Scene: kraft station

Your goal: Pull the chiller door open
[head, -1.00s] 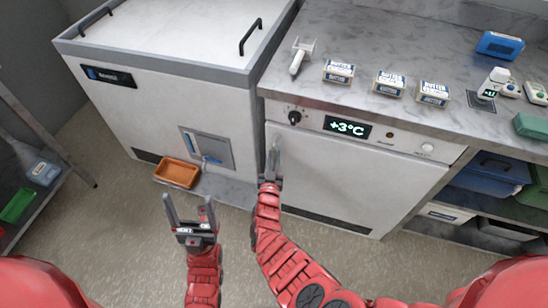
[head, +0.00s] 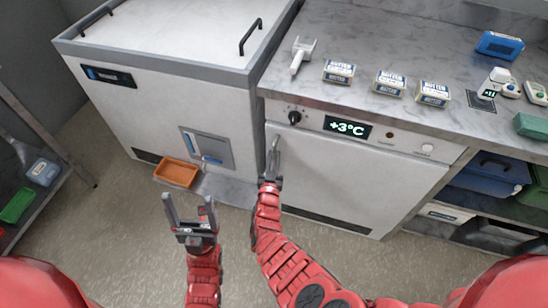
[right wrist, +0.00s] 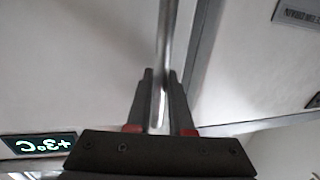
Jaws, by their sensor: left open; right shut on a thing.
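The white chiller door (head: 350,178) is below the counter, under a panel with a dial and a display (head: 347,127) reading +3°C. The door looks shut. Its upright metal handle (head: 274,150) is at the door's left edge. My right gripper (head: 271,172) is shut on the handle; in the right wrist view the bar (right wrist: 164,50) runs between the two fingers (right wrist: 160,100). My left gripper (head: 190,215) is open and empty, in front of the white chest at the left, above the floor.
A white chest (head: 150,100) stands left of the chiller, with an orange tray (head: 177,172) low at its front. Butter packs (head: 339,71) and a white tool (head: 302,55) lie on the counter. Blue bins (head: 490,172) are on the right shelf. Floor before the door is clear.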

